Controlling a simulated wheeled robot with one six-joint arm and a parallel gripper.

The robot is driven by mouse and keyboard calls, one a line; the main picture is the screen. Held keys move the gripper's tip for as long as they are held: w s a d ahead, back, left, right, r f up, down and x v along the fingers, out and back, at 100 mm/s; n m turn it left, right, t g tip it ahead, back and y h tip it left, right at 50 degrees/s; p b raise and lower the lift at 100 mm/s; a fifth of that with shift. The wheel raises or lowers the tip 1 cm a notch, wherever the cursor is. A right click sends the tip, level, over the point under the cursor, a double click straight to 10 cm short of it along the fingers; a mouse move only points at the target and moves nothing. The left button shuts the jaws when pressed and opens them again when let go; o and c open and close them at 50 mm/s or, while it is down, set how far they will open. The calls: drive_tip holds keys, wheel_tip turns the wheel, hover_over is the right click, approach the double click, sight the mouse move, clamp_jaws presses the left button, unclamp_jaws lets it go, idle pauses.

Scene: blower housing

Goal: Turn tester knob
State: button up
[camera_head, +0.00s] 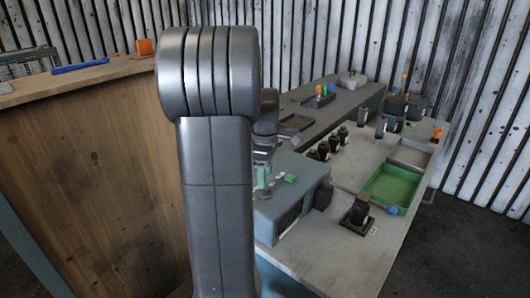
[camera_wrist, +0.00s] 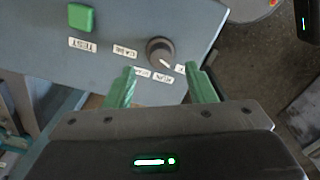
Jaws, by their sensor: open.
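The tester (camera_head: 312,178) is a grey-blue box on the workbench, partly hidden behind my arm in the head view. In the wrist view its panel (camera_wrist: 120,18) carries a round dark knob (camera_wrist: 159,50) with a pale pointer mark toward the lower right. A square green button (camera_wrist: 81,17) sits left of it, above a "TEST" label. My gripper (camera_wrist: 161,69) is open, with its two green fingers apart. The fingertips lie just below the knob in the picture, one to either side; contact cannot be told. My gripper (camera_head: 262,178) also shows over the tester in the head view.
The workbench (camera_head: 318,258) holds a green tray (camera_head: 392,187), a dark fixture (camera_head: 357,212) and several black parts behind the tester. A raised grey shelf (camera_head: 345,100) runs along the back. A wooden counter (camera_head: 105,170) stands at left.

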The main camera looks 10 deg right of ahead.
sight(265, 191)
wheel_tip(265, 191, up, 10)
idle(0.3)
drive_tip(key=shift+f, duration=0.1)
wheel_tip(265, 191, down, 14)
idle(0.6)
